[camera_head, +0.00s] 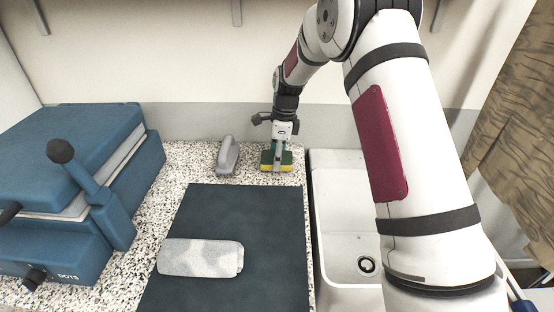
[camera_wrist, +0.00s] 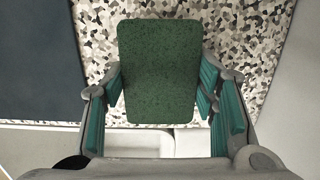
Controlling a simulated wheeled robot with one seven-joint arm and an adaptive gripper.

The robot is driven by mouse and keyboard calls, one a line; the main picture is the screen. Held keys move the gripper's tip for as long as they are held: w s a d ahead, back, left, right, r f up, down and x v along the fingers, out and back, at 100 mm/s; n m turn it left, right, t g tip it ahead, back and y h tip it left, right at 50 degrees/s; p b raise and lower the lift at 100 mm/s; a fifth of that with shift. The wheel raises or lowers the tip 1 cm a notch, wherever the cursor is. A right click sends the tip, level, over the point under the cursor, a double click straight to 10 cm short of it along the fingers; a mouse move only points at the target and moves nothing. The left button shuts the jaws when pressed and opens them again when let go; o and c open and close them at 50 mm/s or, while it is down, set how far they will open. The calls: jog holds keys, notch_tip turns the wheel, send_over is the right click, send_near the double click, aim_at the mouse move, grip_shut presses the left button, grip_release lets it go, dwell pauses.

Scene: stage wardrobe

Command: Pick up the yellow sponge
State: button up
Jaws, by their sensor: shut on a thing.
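The yellow sponge (camera_head: 268,167) has a dark green top side and sits at the back of the speckled counter, close to the sink's left edge. My gripper (camera_head: 277,160) points down over it. In the wrist view the sponge (camera_wrist: 160,75) shows its green face between the two fingers of my gripper (camera_wrist: 163,95), which are shut on its sides. Its yellow part is hidden in the wrist view. I cannot tell whether the sponge touches the counter or is slightly above it.
A dark mat (camera_head: 245,215) with a folded grey cloth (camera_head: 200,257) lies in front. A white sink (camera_head: 340,215) is to the right, a blue machine with a lever (camera_head: 85,190) to the left. The wall is close behind.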

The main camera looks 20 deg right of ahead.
jog(key=r, duration=0.2)
jog(key=shift+s+r, duration=0.35)
jog(key=shift+s, duration=0.05)
jog(key=s, duration=0.4)
jog(key=s+a+r, duration=0.1)
jog(key=s, duration=0.9)
jog(key=shift+s+a+r, duration=0.15)
jog(key=shift+s+a, duration=0.05)
jog(key=shift+s, duration=0.35)
jog(key=shift+c, duration=1.2)
